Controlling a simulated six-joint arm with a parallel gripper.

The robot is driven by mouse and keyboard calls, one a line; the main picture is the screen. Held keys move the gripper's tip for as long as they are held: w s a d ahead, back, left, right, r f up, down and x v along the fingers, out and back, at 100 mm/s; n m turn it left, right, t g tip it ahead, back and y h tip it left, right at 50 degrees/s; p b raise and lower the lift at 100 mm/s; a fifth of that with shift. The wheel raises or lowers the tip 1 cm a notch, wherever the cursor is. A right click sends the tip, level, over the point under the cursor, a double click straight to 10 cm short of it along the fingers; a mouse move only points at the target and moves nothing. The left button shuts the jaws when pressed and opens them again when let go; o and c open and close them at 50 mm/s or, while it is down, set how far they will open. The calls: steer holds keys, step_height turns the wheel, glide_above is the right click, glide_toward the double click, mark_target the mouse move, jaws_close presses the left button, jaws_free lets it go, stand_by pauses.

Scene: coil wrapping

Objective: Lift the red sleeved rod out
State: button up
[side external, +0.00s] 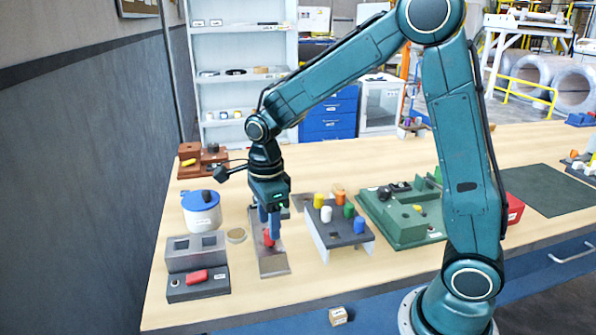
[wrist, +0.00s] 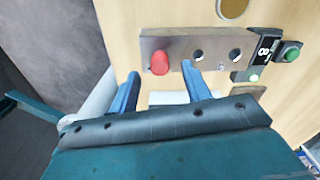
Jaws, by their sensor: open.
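The red sleeved rod (wrist: 160,62) stands at one end of a grey metal plate (wrist: 217,45) with two open holes beside it. In the side external view the red rod (side external: 268,238) shows just at my fingertips, partly hidden by them, and the plate (side external: 273,264) lies flat on the table. My gripper (side external: 270,229) points down over the rod. In the wrist view my gripper (wrist: 160,74) has its two blue fingers apart, and the rod appears between and just beyond their tips. I cannot tell whether a finger touches it.
A grey rack (side external: 344,239) with several coloured caps stands right of the plate, and a green fixture (side external: 400,228) beyond it. A blue-lidded white pot (side external: 202,212) and a dark block holding a red piece (side external: 197,276) are on the left. Bare table lies in front of the rack.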

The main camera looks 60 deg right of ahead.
mark_target(270, 248)
steer(key=shift+f, duration=2.05)
jaws_close()
